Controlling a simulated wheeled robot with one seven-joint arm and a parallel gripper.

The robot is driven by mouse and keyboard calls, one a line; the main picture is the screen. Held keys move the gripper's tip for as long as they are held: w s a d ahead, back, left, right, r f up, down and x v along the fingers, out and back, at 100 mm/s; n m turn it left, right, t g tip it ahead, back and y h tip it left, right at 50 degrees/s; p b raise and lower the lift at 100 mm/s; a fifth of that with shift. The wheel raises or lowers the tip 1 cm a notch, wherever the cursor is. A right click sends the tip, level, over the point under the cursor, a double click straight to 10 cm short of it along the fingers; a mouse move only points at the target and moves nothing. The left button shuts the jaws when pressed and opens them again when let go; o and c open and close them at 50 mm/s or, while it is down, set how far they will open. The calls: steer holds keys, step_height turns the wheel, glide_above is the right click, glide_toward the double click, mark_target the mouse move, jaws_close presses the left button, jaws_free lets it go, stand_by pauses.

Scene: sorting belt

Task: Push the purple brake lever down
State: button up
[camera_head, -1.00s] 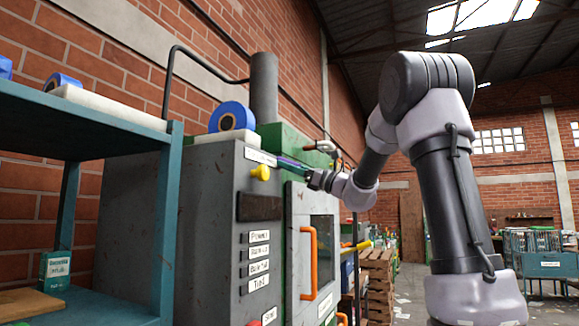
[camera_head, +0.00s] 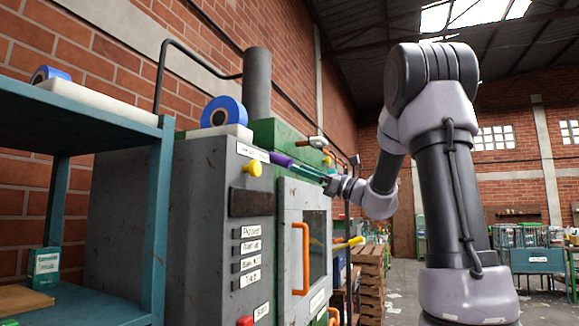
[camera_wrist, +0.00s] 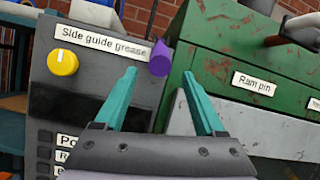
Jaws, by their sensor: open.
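The purple lever (camera_head: 280,160) sticks out from the upper front of the grey and green machine. In the wrist view its purple end (camera_wrist: 160,58) sits just right of the "Side guide grease" label. My gripper (camera_head: 298,168) is open, with teal fingers, at the right of the lever in the head view. In the wrist view my gripper (camera_wrist: 159,80) has its fingertips spread to either side of the lever's end. Nothing is held between them. I cannot tell whether a finger touches the lever. Most of its shaft is hidden behind its end.
A yellow knob (camera_wrist: 63,62) is left of the lever. A green housing (camera_wrist: 235,70) with a "Ram pin" label is at the right. An orange door handle (camera_head: 302,258) is below. A teal shelf (camera_head: 80,125) stands at the left.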

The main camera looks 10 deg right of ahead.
steer(key=shift+v, duration=1.45)
steer(key=s+a+f+n+g+h, duration=0.45)
steer(key=s+f, duration=0.25)
steer(key=s, duration=0.2)
steer(key=s+a+f+n+g+h, duration=0.35)
steer(key=s+a+f+n, duration=0.3)
steer(key=s, duration=0.25)
steer(key=s+d+f+n+t+h, duration=0.1)
steer(key=s+d+f+n+h, duration=0.5)
steer(key=d+f+n+h, duration=0.1)
steer(key=shift+s+d+f+n+t+h, duration=0.2)
steer(key=shift+d+f+n+t+h, duration=0.15)
steer(key=shift+d+f+h, duration=0.45)
steer(key=shift+d+r, duration=0.15)
steer(key=shift+r, duration=0.05)
